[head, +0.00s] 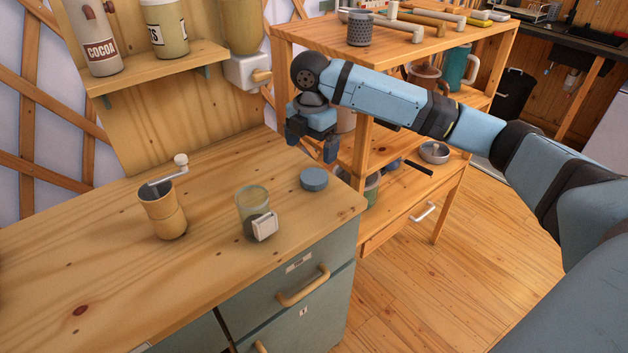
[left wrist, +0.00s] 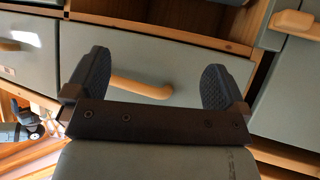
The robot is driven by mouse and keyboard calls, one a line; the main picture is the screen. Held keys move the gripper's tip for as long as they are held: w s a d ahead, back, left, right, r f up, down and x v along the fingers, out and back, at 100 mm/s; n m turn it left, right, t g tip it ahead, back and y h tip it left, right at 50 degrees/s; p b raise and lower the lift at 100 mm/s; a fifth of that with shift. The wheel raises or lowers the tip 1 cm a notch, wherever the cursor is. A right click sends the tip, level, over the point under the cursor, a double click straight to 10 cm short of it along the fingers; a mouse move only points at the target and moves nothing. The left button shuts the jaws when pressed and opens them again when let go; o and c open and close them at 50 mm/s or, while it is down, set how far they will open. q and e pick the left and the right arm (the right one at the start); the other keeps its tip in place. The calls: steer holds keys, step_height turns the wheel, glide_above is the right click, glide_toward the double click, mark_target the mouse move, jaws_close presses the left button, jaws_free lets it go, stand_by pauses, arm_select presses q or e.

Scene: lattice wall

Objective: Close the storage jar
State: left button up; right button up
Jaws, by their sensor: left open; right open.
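The storage jar (head: 252,203), a greenish see-through jar with a white tag (head: 264,227) on its front, stands upright and uncovered on the wooden counter. A round blue-grey lid (head: 314,180) lies flat on the counter to the right of the jar, apart from it. My right gripper (head: 312,147) is open and empty, pointing down above and slightly behind the lid. My left gripper (left wrist: 157,72) shows only in the left wrist view, open, with a drawer front and its wooden handle (left wrist: 140,88) beyond its fingers.
A wooden grinder (head: 163,212) with a crank stands left of the jar. A wall shelf (head: 160,70) holds a cocoa canister (head: 97,45) and another container. A wooden shelving unit (head: 420,45) stands behind my right arm. The counter between jar and lid is clear.

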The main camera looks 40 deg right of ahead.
mark_target(313, 177)
steer(key=shift+f, duration=1.85)
steer(key=shift+s+d+f+b, duration=0.1)
steer(key=shift+f+b, duration=0.25)
steer(key=shift+f, duration=1)
steer(key=shift+d+f+b, duration=0.1)
steer(key=shift+f+b, duration=0.25)
steer(key=shift+f, duration=0.95)
steer(key=shift+a, duration=0.1)
steer(key=shift+c, duration=0.4)
steer(key=c, duration=0.9)
